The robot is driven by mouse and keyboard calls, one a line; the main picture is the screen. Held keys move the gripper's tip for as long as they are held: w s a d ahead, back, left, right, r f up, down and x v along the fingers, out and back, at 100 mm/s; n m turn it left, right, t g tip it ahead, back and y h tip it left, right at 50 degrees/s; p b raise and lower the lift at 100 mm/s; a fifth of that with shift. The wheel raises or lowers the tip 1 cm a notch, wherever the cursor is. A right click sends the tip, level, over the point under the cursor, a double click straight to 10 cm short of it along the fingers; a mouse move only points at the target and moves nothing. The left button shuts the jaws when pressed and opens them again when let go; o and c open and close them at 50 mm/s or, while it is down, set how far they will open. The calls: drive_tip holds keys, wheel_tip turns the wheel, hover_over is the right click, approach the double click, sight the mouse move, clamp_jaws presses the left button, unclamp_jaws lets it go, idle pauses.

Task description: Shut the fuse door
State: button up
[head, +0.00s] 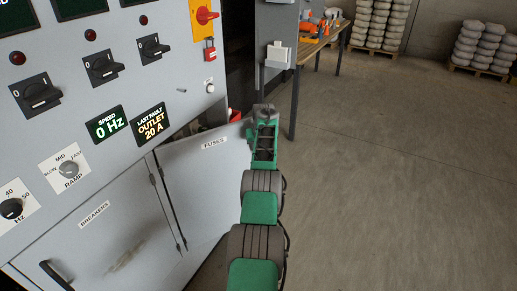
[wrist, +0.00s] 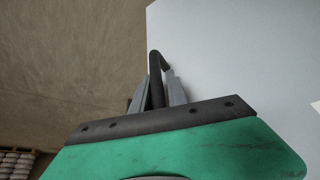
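The fuse door (head: 198,172) is the pale grey panel marked FUSES on the front of the cabinet. It stands ajar, with its right side out from the cabinet and a dark gap above its top edge. My gripper (head: 265,112) is at the door's right edge in the head view, where my arm hides the handle. In the wrist view the door (wrist: 245,60) fills the right side. Its black bar handle (wrist: 156,70) runs between the two grey fingers of my gripper (wrist: 158,88), which look closed on it.
The breaker door (head: 110,235) is to the left, below knobs and displays. A red item (head: 235,115) shows in the gap behind the fuse door. A grey post with boxes (head: 277,55) and a workbench (head: 325,38) stand behind. The floor (head: 400,170) at right is clear.

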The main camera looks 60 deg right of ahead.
drive_tip(key=shift+o, duration=1.4)
drive_tip(key=shift+w+a, duration=0.1)
drive_tip(key=shift+a, duration=0.05)
drive_tip(key=shift+o, duration=0.5)
drive_tip(key=shift+s, duration=0.2)
drive_tip(key=shift+r+b, duration=0.15)
drive_tip(key=shift+b, duration=0.15)
drive_tip(key=shift+s+r+b, duration=0.15)
drive_tip(key=shift+r+b, duration=0.35)
drive_tip(key=shift+b, duration=0.35)
drive_tip(key=b+v, duration=0.1)
drive_tip(key=v, duration=0.5)
drive_tip(key=shift+r+b, duration=0.15)
drive_tip(key=shift+b, duration=0.2)
